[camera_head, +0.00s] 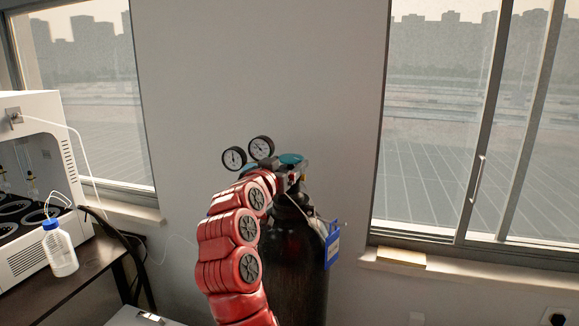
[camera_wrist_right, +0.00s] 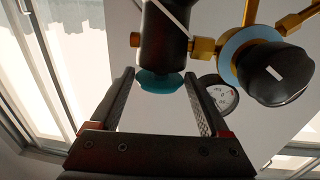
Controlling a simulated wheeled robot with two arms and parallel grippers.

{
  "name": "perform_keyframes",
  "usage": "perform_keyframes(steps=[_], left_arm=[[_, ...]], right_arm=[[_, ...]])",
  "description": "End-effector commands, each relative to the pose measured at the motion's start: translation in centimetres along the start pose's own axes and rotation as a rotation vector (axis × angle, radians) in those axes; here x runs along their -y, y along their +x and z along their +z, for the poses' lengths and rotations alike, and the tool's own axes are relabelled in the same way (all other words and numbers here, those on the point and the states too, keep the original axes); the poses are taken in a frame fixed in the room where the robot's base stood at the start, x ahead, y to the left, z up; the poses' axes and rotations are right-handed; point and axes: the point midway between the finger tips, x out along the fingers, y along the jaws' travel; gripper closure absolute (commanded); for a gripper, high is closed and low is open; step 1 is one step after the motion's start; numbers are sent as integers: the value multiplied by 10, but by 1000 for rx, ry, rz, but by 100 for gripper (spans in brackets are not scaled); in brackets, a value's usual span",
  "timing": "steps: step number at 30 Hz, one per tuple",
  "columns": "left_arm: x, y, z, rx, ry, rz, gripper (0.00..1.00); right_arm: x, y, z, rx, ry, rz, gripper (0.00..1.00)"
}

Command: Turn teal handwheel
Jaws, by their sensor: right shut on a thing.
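The teal handwheel (camera_head: 291,158) sits at the top of a dark gas cylinder (camera_head: 300,255) by the wall. In the right wrist view the teal handwheel (camera_wrist_right: 161,83) lies between the tips of my right gripper's two fingers. My right gripper (camera_wrist_right: 160,78) is shut on it, one finger at each side of its rim. In the head view my red right arm covers part of the cylinder, and my right gripper (camera_head: 289,172) is partly hidden at the valve. My left gripper is not in view.
Two round gauges (camera_head: 248,152) stand left of the handwheel. A black knob (camera_wrist_right: 275,73) and brass pipes are close to the gripper. A blue tag (camera_head: 332,243) hangs on the cylinder. A bottle (camera_head: 60,250) and white machine (camera_head: 30,115) are on the left table.

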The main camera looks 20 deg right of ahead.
Motion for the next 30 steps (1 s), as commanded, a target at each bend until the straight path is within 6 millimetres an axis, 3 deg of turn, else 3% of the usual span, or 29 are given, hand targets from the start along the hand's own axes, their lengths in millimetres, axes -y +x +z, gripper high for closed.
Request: perform_keyframes(steps=[11,26,27,30], left_arm=[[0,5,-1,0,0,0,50],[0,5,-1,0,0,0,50],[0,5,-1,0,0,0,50],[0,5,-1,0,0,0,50]], right_arm=[[4,0,-1,-1,0,129,76],[4,1,0,-1,2,147,76],[4,1,0,-1,1,147,19],[3,1,0,-1,2,147,1]])
